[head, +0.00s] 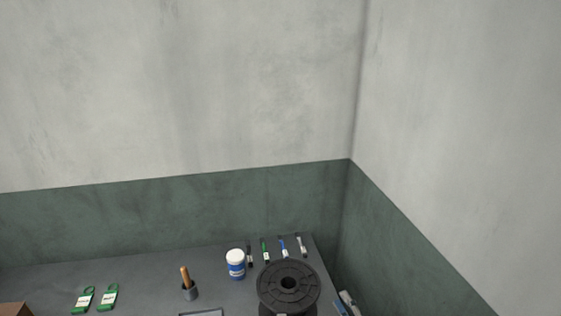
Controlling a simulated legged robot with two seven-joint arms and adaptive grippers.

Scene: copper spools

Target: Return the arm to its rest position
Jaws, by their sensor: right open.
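A large dark spool (289,284) stands on the grey bench at the bottom, right of centre. Its lower part is cut off by the frame edge, and no copper wire shows on it. My left gripper is not in view.
A grey and green wall corner (349,160) rises behind. The bench's left-middle is mostly clear.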

